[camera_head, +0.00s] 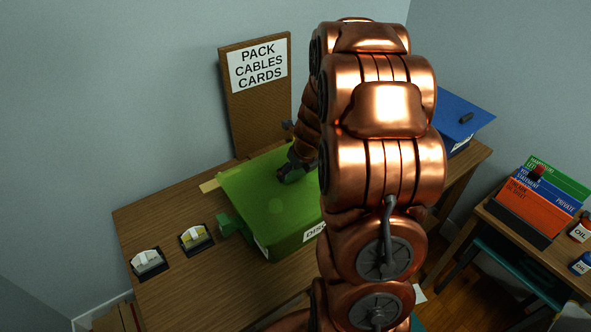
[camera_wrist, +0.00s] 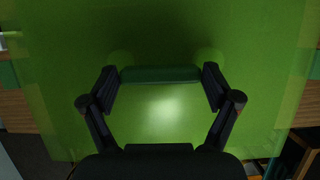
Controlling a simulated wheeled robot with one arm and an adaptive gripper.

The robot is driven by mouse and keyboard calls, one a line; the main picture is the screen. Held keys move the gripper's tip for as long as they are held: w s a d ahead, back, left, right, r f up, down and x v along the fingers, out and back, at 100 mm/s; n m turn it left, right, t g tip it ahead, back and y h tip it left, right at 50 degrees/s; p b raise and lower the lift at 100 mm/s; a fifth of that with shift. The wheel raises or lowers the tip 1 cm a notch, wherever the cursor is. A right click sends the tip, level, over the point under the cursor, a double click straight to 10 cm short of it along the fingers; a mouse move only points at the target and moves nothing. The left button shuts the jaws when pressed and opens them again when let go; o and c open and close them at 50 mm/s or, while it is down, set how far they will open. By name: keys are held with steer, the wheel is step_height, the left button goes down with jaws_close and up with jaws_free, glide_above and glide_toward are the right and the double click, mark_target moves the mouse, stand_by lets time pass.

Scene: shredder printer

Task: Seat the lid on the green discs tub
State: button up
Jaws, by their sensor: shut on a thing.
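The green lid (camera_head: 262,190) lies over the top of the green discs tub (camera_head: 287,245) on the wooden table, and the tub's white label partly shows. My gripper (camera_head: 291,172) is over the lid, near its far side in the head view. In the wrist view my gripper (camera_wrist: 160,78) has a fingertip at each end of the lid's dark green handle bar (camera_wrist: 160,74) and is shut on it. The lid fills most of that view. My arm hides the tub's right side, and I cannot tell whether the lid's rim sits fully down.
A board (camera_head: 255,90) reading PACK CABLES CARDS stands against the wall behind. Two small dark trays (camera_head: 149,263) lie left of the tub. A blue-topped box (camera_head: 460,118) stands to the right. A side table holds folders (camera_head: 540,205) and oil containers.

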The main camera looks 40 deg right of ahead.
steer(key=shift+f, duration=0.85)
steer(key=o, duration=0.9)
steer(key=v, duration=1.2)
